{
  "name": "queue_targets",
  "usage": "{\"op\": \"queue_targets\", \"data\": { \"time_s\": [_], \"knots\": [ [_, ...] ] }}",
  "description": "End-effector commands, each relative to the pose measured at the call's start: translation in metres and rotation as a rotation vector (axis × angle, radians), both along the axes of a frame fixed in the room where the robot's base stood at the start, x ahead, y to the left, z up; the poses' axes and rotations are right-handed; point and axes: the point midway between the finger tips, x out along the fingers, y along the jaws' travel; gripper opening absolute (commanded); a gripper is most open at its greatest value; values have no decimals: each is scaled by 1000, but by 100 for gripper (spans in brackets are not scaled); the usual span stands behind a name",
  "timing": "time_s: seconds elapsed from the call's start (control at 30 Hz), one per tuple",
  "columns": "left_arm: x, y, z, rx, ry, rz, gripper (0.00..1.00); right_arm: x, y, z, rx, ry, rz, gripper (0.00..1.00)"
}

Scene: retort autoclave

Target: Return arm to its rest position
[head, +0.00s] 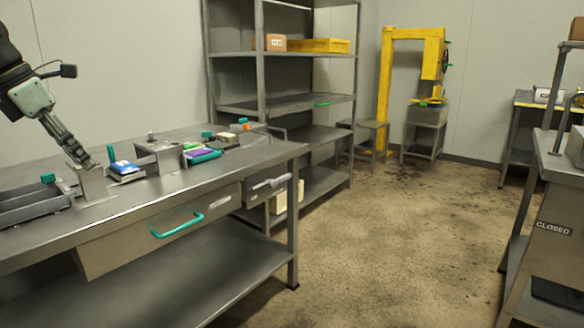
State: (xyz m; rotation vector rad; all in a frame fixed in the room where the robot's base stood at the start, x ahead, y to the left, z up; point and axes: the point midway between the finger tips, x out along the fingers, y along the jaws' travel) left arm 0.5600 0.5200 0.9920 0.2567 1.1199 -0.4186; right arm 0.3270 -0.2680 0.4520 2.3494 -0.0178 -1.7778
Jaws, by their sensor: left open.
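My left arm comes in from the upper left of the head view. My left gripper (84,163) points down and to the right, with its fingertips at the top of a grey metal stand (95,187) on the workbench (150,194). The jaws are open, and I see nothing held between them. Whether the fingertips touch the stand cannot be told. My right gripper is out of view.
A grey tray (33,204) lies left of the stand. A blue-and-white item (123,168) and a purple-green tray (203,156) lie to its right. A teal-handled drawer (165,236) is below. Shelving (262,70) stands behind.

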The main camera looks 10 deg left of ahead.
Motion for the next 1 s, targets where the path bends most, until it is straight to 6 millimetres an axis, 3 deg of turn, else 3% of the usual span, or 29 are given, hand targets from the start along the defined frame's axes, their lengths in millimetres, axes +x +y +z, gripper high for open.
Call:
{"op": "queue_targets", "data": {
  "time_s": [0.03,0.37,0.47,0.6,0.67,0.8,0.87,1.0],
  "knots": [
    [4,-1,-25,-74,-24,28,45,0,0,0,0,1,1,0],
    [43,-17,-120,-520,-247,313,45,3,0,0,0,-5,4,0],
    [50,-21,-157,-713,-320,484,45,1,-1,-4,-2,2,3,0],
    [50,-20,-223,-1030,-411,851,45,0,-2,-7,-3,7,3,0],
    [43,-18,-255,-1154,-435,1039,45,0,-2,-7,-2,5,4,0],
    [5,-22,-342,-1386,-439,1529,45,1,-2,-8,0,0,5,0],
    [-18,-31,-381,-1450,-418,1746,45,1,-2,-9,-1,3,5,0],
    [-78,-72,-458,-1510,-330,2216,45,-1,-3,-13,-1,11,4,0]
  ]
}}
